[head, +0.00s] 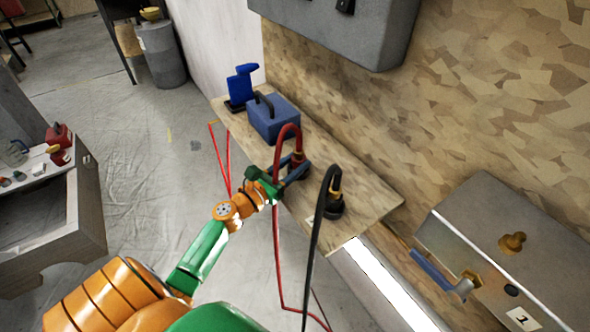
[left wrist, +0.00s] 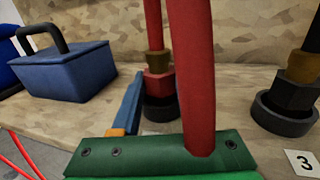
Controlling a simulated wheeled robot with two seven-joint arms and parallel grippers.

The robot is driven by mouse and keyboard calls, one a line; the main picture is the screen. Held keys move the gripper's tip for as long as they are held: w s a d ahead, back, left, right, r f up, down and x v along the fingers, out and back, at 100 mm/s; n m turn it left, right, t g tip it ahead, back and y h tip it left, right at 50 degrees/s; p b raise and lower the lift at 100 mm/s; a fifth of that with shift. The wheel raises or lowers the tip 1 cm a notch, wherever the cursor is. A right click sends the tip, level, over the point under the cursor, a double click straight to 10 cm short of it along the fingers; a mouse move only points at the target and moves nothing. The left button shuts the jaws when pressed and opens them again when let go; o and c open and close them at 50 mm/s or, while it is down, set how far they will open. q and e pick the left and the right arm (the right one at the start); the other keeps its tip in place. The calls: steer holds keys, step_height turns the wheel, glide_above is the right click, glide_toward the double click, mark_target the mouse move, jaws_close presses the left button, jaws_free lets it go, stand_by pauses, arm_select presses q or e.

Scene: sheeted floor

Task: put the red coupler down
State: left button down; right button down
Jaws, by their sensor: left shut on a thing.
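The red coupler (left wrist: 158,84) is upright at a dark ring (left wrist: 160,108) on the wooden shelf (head: 365,195); I cannot tell whether it bears its full weight there. It also shows in the head view (head: 298,161), partly behind my gripper. My left gripper (head: 292,173) is shut on the red coupler, reaching in from the shelf's front. In the left wrist view one blue finger (left wrist: 131,104) shows beside the coupler; the other is hidden behind the red hose (left wrist: 191,75). The hose arches up from the coupler and hangs down in front. My right gripper is not in view.
A black coupler (left wrist: 291,90) with a black hose (head: 316,235) stands in its own ring, right of the red one, near a "3" label (left wrist: 303,163). A grey cabinet (head: 345,30) hangs above.

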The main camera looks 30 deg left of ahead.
arm_select(q)
steer(key=shift+f, duration=0.1)
steer(key=shift+c, duration=2.2)
jaws_free()
